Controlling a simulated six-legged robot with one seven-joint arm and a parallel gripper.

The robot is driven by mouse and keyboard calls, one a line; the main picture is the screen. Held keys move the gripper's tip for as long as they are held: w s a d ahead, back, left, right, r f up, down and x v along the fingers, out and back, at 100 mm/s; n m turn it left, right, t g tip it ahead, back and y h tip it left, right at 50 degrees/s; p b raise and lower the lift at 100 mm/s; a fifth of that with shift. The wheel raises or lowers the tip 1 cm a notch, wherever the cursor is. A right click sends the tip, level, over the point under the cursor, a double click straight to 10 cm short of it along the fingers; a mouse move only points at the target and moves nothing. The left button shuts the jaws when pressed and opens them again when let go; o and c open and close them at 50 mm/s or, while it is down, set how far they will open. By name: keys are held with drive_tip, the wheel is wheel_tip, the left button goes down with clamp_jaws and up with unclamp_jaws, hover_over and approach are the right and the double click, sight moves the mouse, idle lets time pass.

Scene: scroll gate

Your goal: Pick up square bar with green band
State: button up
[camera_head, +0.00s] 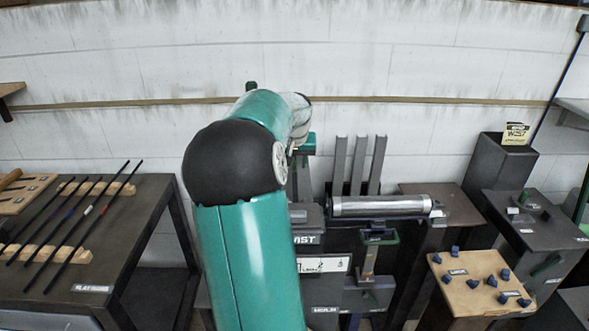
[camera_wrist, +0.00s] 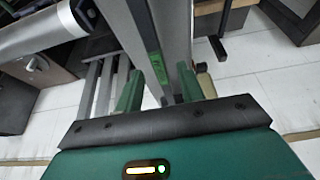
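A grey square bar with a green band (camera_wrist: 155,66) shows in the wrist view, running from the top edge down toward the space between my fingers. My gripper (camera_wrist: 163,88) is open, with two green fingers apart on either side of the bar's lower part. Light floor or wall shows between the left finger and the bar; I cannot tell whether the right finger touches it. In the head view my arm hides the fingers and this bar.
Three grey upright bars (camera_head: 359,165) stand behind a metal cylinder (camera_head: 382,206). A left table (camera_head: 127,231) holds several thin dark rods on wooden rests. At right, a wooden board (camera_head: 462,292) carries small blue pieces, near a dark box (camera_head: 500,168). The white wall is behind.

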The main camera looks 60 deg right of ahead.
drive_tip(key=shift+w+d+f, duration=0.1)
drive_tip(key=shift+d+f, duration=0.05)
drive_tip(key=shift+f, duration=0.2)
clamp_jaws()
drive_tip(key=shift+r, duration=0.1)
